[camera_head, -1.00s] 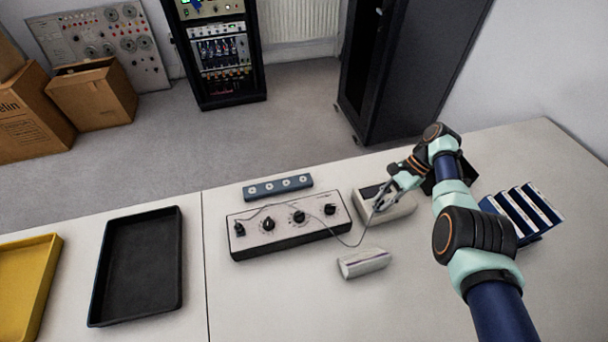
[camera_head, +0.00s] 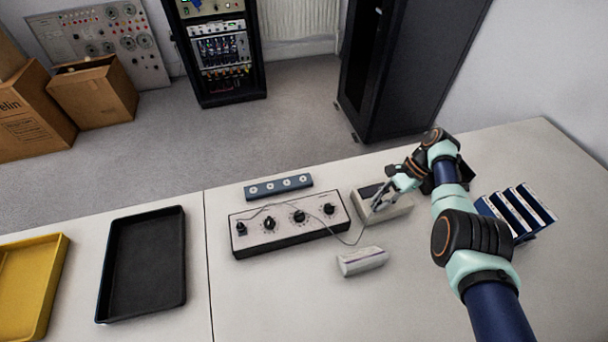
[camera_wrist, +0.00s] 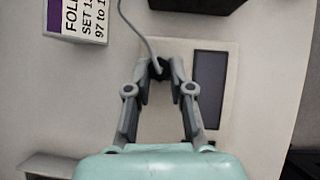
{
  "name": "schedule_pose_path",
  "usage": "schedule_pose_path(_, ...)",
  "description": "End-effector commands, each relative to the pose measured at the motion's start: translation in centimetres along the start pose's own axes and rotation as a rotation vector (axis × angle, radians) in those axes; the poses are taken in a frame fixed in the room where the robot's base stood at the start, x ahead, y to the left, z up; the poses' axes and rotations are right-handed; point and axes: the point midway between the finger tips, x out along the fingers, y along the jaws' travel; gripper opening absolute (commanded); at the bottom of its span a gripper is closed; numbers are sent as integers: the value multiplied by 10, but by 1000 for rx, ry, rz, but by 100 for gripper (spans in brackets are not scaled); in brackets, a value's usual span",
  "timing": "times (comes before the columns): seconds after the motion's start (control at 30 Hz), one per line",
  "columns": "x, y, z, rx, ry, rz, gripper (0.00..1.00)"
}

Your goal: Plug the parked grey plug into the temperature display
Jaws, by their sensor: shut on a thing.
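The temperature display is a pale box with a dark screen on its top (camera_head: 401,210); it also shows in the wrist view (camera_wrist: 228,60). My gripper (camera_head: 377,205) is over the display, beside its screen, with its fingertips close to the top surface. In the wrist view my gripper (camera_wrist: 160,72) is shut on a small dark grey plug (camera_wrist: 158,67) between its fingertips. A thin grey cable (camera_wrist: 133,25) runs from the plug. The plug's front end and any socket under it are hidden, so I cannot tell whether it is seated.
The cable loops across the knobbed control box (camera_head: 290,225) to its left end. A white box with a purple label (camera_head: 362,262) lies in front of the display. A blue socket strip (camera_head: 278,187) is behind the control box. Binders (camera_head: 515,212) stand right; a black tray (camera_head: 145,265) lies left.

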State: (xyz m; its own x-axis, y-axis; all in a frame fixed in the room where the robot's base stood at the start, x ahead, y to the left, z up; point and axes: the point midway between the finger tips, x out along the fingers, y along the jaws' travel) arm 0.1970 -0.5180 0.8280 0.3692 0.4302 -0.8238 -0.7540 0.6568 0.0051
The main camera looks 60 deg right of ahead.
Motion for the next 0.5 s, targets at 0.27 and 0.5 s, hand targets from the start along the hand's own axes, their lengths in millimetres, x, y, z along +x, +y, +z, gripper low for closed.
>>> schedule_pose_path(0.27, 6, 0, -2, 22, 4, -14, 0)
schedule_pose_path(0.5, 6, 1, -2, 39, 4, -26, 0)
